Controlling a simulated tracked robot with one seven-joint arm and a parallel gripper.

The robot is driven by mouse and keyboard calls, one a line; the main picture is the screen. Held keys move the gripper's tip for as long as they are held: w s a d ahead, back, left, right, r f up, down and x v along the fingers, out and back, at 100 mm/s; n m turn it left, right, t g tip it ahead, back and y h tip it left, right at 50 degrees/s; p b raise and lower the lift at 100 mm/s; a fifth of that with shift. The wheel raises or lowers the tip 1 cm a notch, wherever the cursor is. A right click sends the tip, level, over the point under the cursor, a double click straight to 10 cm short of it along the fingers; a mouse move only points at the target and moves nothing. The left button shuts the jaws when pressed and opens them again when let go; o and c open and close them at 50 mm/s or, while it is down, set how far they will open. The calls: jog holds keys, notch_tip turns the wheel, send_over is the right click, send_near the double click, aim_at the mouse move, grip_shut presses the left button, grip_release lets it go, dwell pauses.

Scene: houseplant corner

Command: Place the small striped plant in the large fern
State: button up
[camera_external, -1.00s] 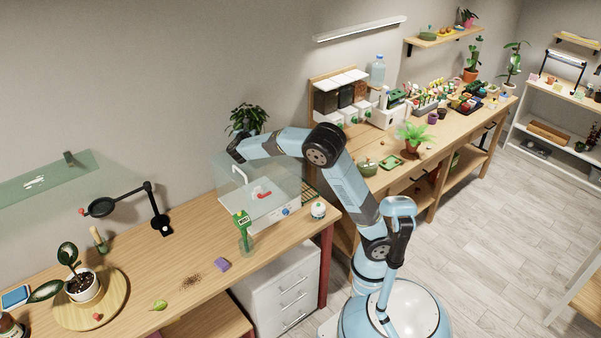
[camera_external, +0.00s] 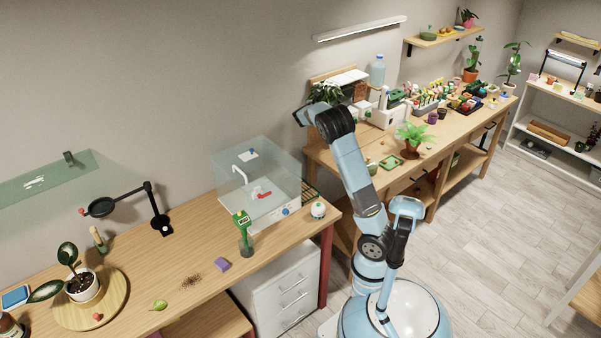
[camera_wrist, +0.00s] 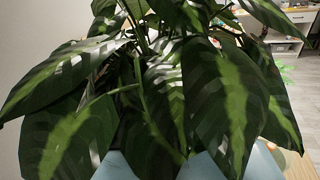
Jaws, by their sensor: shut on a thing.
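The small striped plant (camera_external: 327,92) is held up in the air near the wall, above the left end of the far workbench. Its dark leaves with pale green stripes (camera_wrist: 180,95) fill most of the wrist view, and its pot is hidden. My gripper (camera_external: 303,115) is shut on the plant, with its fingers mostly hidden by the arm and leaves. The large fern (camera_external: 414,134) has bright green fronds and stands in a reddish pot on the far workbench, to the right of my gripper and apart from the held plant.
A clear glass case (camera_external: 257,180) stands on the near bench. Dispensers and a water bottle (camera_external: 377,70) stand at the back of the far workbench.

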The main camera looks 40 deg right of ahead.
jog(key=s+d+m+g, duration=0.6)
jog(key=s+d+g, duration=0.4)
jog(key=s+d, duration=2.55)
notch_tip(320, 180, down, 11)
jog(key=w+d, duration=0.2)
jog(key=shift+w+d+f, duration=1.3)
jog(key=shift+d+f, duration=0.5)
jog(key=shift+f, duration=0.4)
jog(key=shift+w+d+f, duration=1.25)
jog(key=shift+d+f, duration=0.55)
jog(key=shift+f, duration=0.45)
jog(key=shift+w+d+f, duration=1.3)
jog(key=shift+d+f, duration=0.5)
jog(key=shift+f, duration=0.4)
